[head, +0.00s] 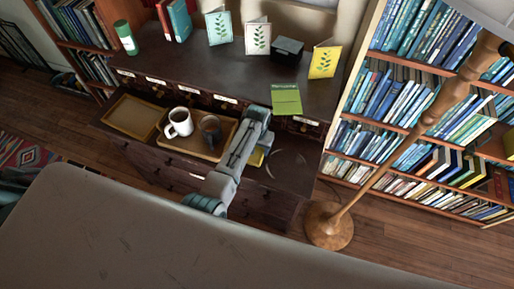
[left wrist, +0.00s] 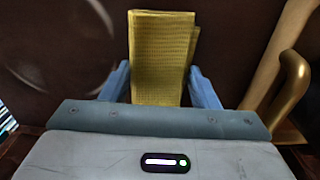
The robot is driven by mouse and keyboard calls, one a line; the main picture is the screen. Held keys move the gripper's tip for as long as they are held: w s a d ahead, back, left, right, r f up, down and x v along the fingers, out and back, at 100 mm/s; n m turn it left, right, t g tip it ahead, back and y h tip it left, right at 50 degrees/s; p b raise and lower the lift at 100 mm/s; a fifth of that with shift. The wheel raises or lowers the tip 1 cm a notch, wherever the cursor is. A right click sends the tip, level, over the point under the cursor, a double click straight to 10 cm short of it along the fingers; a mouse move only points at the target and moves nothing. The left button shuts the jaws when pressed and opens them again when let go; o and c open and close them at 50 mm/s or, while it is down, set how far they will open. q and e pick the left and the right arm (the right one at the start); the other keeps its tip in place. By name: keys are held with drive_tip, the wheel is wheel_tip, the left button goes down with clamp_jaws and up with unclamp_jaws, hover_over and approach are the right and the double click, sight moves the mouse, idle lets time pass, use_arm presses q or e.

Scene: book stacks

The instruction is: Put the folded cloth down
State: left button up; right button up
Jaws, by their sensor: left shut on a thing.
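The folded cloth is yellow with a fine woven texture. In the left wrist view the cloth (left wrist: 160,55) stands between the two blue fingers of my left gripper (left wrist: 160,85), which is shut on it. In the head view only a small part of the cloth (head: 256,157) shows beside my left arm, at the right end of the wooden tray (head: 187,148). My arm hides the fingers there. I cannot tell whether the cloth touches the surface below. My right gripper is not in view.
A white mug (head: 180,122) and a dark glass mug (head: 210,130) stand on the tray, left of my arm. An empty tray (head: 135,116) lies further left. Dark bare surface (head: 285,172) lies to the right. Cards and a green folded piece (head: 286,99) are on the dresser top.

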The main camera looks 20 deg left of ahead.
use_arm(q)
drive_tip(key=o, duration=0.7)
drive_tip(key=shift+f, duration=0.1)
drive_tip(key=o, duration=0.3)
drive_tip(key=shift+o, duration=0.2)
drive_tip(key=shift+r, duration=0.25)
wheel_tip(320, 180, up, 12)
drive_tip(key=b, duration=0.1)
drive_tip(key=shift+b, duration=0.3)
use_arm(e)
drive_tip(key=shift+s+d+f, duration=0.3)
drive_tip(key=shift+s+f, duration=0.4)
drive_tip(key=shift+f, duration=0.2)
use_arm(q)
drive_tip(key=shift+f, duration=0.15)
